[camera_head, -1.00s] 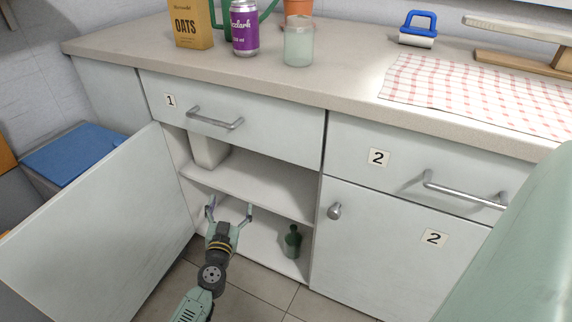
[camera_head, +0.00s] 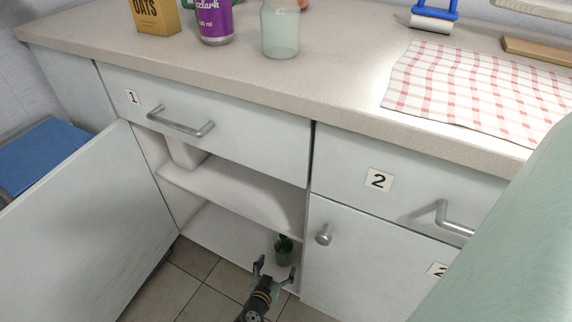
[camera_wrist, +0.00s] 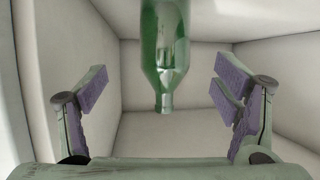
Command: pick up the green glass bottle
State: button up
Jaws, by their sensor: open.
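The green glass bottle (camera_head: 284,251) stands on the floor of the open cabinet, near its right wall. My gripper (camera_head: 272,267) is open in front of the bottle, at the cabinet's opening. In the wrist view the bottle (camera_wrist: 165,55) shows neck-down in the picture, between my two spread fingers (camera_wrist: 165,95) and beyond them. Its base is cut off by the top edge of that view. The fingers do not appear to touch it.
A shelf (camera_head: 235,193) crosses the cabinet above the bottle, with a pale container (camera_head: 186,155) on it. The open door (camera_head: 85,230) stands to the left. The right-hand cabinet door (camera_head: 360,260) is shut. The countertop (camera_head: 270,85) overhangs above.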

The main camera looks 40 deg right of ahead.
aim_at(283, 256)
jog(key=x, duration=0.4)
jog(key=shift+w+d+f, duration=0.1)
jog(key=shift+w+d, duration=0.05)
jog(key=shift+d, duration=0.2)
jog(key=shift+w+a+b+x, duration=0.1)
jog(key=shift+w+b+x, duration=0.1)
jog(key=shift+x, duration=1.15)
jog(key=shift+w+a+b+x, duration=0.1)
jog(key=shift+w+x, duration=0.05)
jog(key=shift+x, duration=1.25)
jog(key=c, duration=1.5)
